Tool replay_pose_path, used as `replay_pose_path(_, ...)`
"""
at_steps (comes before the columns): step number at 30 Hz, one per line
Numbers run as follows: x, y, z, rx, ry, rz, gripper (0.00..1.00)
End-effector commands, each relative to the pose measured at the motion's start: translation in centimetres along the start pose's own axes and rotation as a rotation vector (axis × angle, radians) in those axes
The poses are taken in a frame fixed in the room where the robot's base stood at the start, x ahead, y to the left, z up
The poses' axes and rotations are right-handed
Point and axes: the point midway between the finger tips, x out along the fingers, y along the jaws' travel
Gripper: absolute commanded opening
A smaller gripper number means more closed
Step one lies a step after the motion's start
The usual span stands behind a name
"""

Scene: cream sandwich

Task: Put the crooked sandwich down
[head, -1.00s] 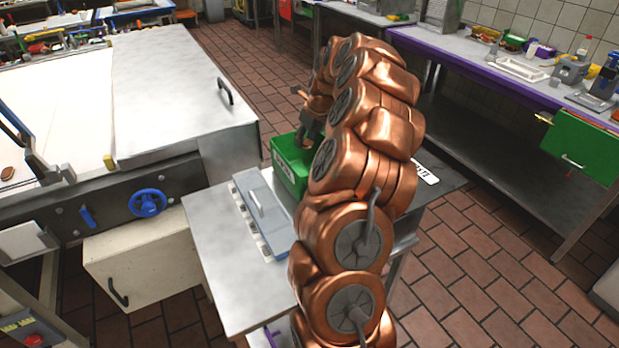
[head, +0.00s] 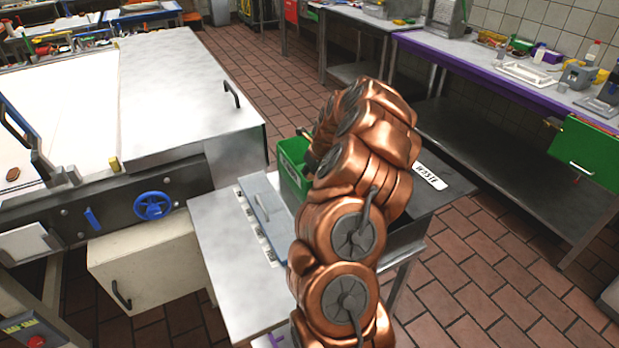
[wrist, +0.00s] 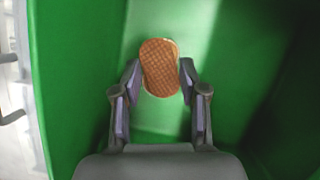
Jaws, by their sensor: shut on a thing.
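In the wrist view, the crooked sandwich (wrist: 160,68) is a brown waffle-patterned cookie with its layers out of line. My gripper (wrist: 160,80) is shut on it, one finger at each side. The gripper and sandwich are down inside the green bin, whose bare wall (wrist: 75,90) surrounds them in the wrist view. I cannot tell whether the sandwich touches the bin's floor. In the head view, the green bin (head: 291,172) stands on the metal side table, and my arm hides the gripper and sandwich.
A dark surface with a white label (head: 431,176) lies to the right. Another brown cookie (head: 13,174) lies on the white belt (head: 60,130) at left.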

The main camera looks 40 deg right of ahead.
Motion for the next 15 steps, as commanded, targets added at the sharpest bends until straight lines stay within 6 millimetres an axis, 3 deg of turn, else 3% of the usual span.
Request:
replay_pose_path(6, 2.1, 0.0, -0.9, 0.002, 0.0, 0.0, 0.27)
replay_pose_path(15, 2.3, 0.0, -1.0, 0.001, 0.001, 0.0, 0.27)
